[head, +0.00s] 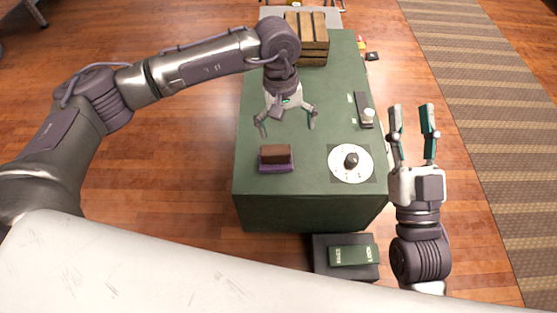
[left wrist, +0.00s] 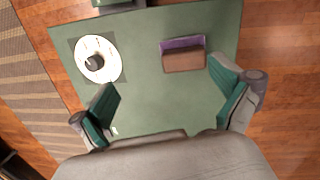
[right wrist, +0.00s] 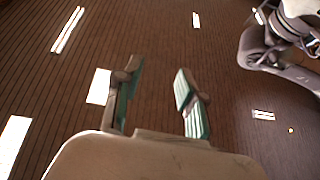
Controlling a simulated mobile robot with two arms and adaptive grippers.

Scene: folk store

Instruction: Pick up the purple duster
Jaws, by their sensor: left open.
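The purple duster (head: 276,166) lies on the green table near its front left corner. It has a purple base and a brown block on top. It also shows in the left wrist view (left wrist: 183,43), near the top and toward the right finger. My left gripper (head: 287,124) is open and empty above the table, behind the duster and apart from it. My right gripper (head: 412,106) is open and empty off the table's right side. The right wrist view shows its spread fingers (right wrist: 158,100) with nothing between them.
A white disc with a dark knob (head: 336,174) sits right of the duster on the green table (head: 310,205). A small dark device (head: 363,104) lies at the right edge. A wooden crate (head: 314,51) stands at the back. A dark box (head: 327,271) is in front of the table.

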